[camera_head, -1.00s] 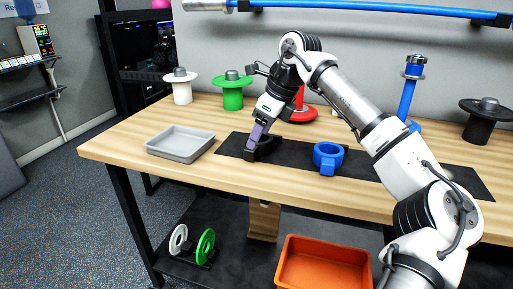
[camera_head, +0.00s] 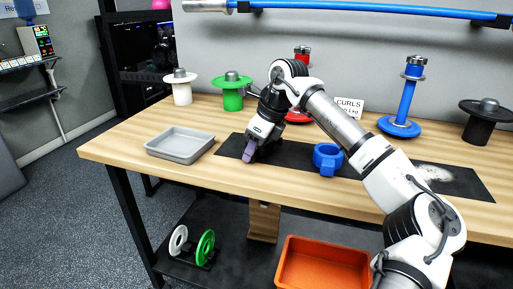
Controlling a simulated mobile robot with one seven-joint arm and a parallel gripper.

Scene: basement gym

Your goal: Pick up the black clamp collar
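The black clamp collar (camera_head: 267,149) sits on the black mat (camera_head: 228,146) at its left part. It is mostly hidden behind my gripper and hard to tell from the dark mat. My gripper (camera_head: 249,154) points down at the collar's left front side, with its purple-grey fingers low near the mat. The fingers overlap in this view, so I cannot tell whether they are open or shut, or whether they touch the collar. A blue clamp collar (camera_head: 327,158) stands on the mat to the right.
A grey tray (camera_head: 180,144) lies left of the mat. White (camera_head: 181,90), green (camera_head: 232,93), red, blue (camera_head: 403,112) and black (camera_head: 481,122) weight stands line the back of the table. A CURLS sign (camera_head: 349,106) stands there too. An orange bin (camera_head: 322,266) is below.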

